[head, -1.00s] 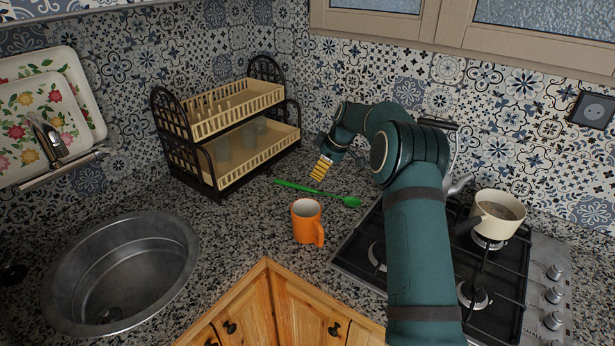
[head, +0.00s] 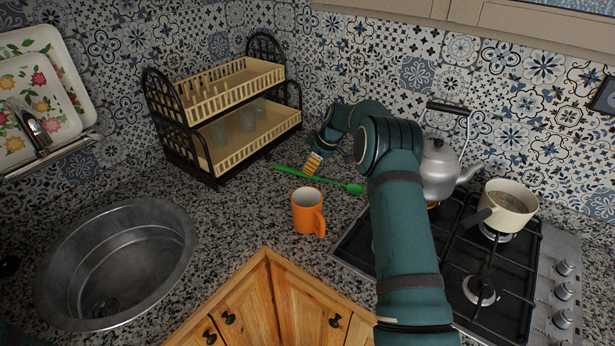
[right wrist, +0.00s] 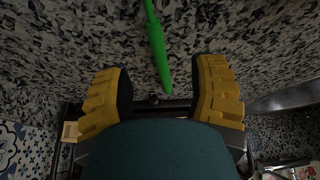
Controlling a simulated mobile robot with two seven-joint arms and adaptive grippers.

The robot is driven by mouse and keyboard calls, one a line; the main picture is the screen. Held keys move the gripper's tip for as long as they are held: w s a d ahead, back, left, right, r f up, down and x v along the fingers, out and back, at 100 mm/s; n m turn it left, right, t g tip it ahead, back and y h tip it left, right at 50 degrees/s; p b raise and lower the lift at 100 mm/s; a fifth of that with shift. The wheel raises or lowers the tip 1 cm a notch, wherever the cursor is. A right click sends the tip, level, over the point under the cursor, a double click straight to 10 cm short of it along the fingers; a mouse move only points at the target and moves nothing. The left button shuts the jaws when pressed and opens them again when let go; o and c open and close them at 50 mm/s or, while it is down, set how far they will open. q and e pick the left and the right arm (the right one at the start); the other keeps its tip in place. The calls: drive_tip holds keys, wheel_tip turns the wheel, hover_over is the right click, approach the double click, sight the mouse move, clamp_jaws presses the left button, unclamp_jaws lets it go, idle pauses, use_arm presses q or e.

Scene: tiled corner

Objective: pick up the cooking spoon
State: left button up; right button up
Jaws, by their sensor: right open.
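The green cooking spoon (head: 318,179) lies on the speckled counter between the dish rack and the stove, behind the orange mug. My right gripper (head: 311,164) has yellow fingers and hangs just above and behind the spoon's handle in the head view. In the right wrist view my right gripper (right wrist: 163,95) is open and empty. The spoon's green handle (right wrist: 157,48) shows there, with its end between the two fingers. I cannot tell the exact height of the fingers above it. My left gripper is not in view.
An orange mug (head: 307,211) stands in front of the spoon. A two-tier dish rack (head: 240,92) is at the left. The stove (head: 470,262) at the right bears a kettle (head: 438,172) and a cream pot (head: 508,207). A round sink (head: 125,262) is front left.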

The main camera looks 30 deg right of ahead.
sight(317, 178)
drive_tip(key=x, duration=0.5)
drive_tip(key=shift+f, duration=0.1)
clamp_jaws()
